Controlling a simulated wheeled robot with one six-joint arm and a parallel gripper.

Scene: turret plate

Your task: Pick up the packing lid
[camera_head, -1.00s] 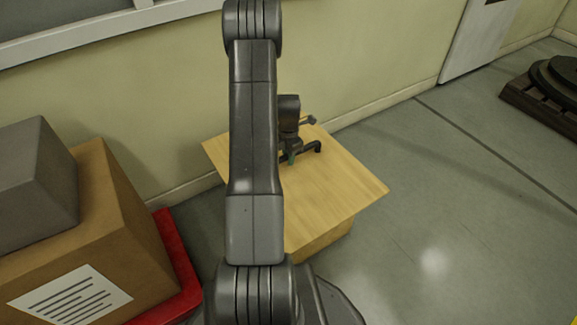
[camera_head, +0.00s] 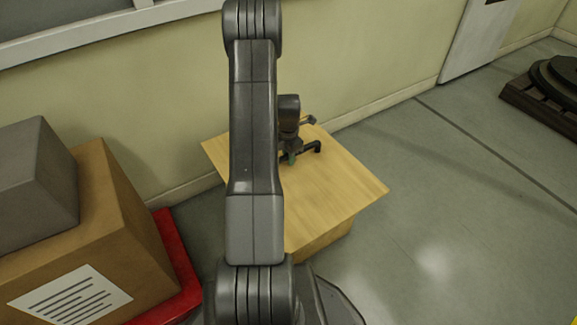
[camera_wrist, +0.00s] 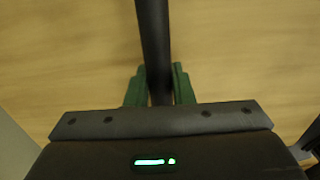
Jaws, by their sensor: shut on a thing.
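The packing lid (camera_head: 335,190) is a flat pale wooden board on top of a wooden box (camera_head: 322,241) by the wall. A dark bar handle (camera_head: 313,148) stands on the lid. My gripper (camera_head: 290,158) is at the lid, pointing down, with green fingers. In the wrist view the green fingers of my gripper (camera_wrist: 159,78) are shut on the dark bar (camera_wrist: 153,40), one on each side. The wood of the lid (camera_wrist: 70,60) fills the view behind it. My arm hides the lid's left middle part. I cannot tell whether the lid is clear of the box.
A brown carton (camera_head: 120,220) with a grey block (camera_head: 40,190) on it stands at the left on a red base (camera_head: 178,255). The wall (camera_head: 370,50) runs behind. A dark round turret on a pallet (camera_head: 555,90) is at far right. Floor right of the box is clear.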

